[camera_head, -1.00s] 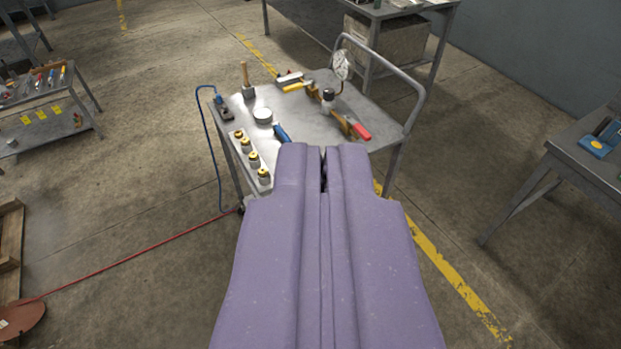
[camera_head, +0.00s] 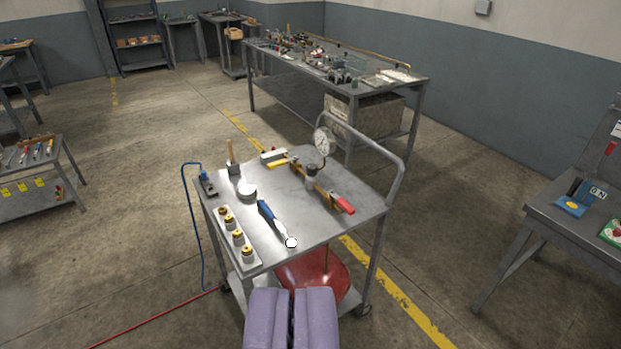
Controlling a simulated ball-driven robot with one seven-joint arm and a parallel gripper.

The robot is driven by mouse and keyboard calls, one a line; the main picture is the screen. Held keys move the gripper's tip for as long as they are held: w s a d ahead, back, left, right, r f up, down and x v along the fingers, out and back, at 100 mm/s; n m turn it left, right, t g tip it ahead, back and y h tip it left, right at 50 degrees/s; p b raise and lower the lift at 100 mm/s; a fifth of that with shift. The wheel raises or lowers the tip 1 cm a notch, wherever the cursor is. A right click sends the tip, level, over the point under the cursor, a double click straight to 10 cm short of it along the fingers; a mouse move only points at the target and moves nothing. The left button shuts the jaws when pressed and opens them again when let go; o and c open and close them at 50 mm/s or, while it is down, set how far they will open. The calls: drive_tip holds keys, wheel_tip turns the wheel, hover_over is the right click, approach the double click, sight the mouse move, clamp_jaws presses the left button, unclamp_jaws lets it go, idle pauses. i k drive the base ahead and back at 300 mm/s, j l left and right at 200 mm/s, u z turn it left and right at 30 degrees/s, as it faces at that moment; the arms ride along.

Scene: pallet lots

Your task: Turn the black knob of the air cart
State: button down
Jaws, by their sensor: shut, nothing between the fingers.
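The air cart (camera_head: 310,228) is a grey metal trolley with a flat top and a bent push rail. The black knob (camera_head: 319,182) sits on the fitting at the middle right of the top, below a round white gauge (camera_head: 324,141). A brass-coloured pipe (camera_head: 298,170) with a red-handled end (camera_head: 345,206) runs by it. My gripper (camera_head: 292,291) is shut and empty at the bottom of the view, in front of the cart's near edge and apart from the knob.
A blue-handled ratchet (camera_head: 267,212), a row of yellow-topped fittings (camera_head: 237,237) and a round tin (camera_head: 247,191) lie on the cart. A red round object (camera_head: 315,272) shows below. Benches stand behind (camera_head: 351,91) and at the right (camera_head: 570,222).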

sight(312, 169)
drive_tip(key=i+j+z, duration=0.15)
drive_tip(key=j, duration=0.2)
drive_tip(key=i+j+z, duration=0.1)
drive_tip(key=j, duration=0.2)
drive_tip(key=i+j+z, duration=0.15)
drive_tip(key=j, duration=0.2)
drive_tip(key=j+z, duration=0.1)
drive_tip(key=j, duration=0.3)
drive_tip(key=i+l+u, duration=0.1)
drive_tip(key=i+l, duration=0.45)
drive_tip(key=i, duration=0.3)
drive_tip(key=i+l+u, duration=0.1)
drive_tip(key=i+l, duration=0.5)
drive_tip(key=i, duration=0.2)
drive_tip(key=i+l, duration=0.65)
drive_tip(key=i, duration=0.2)
drive_tip(key=j+u, duration=0.05)
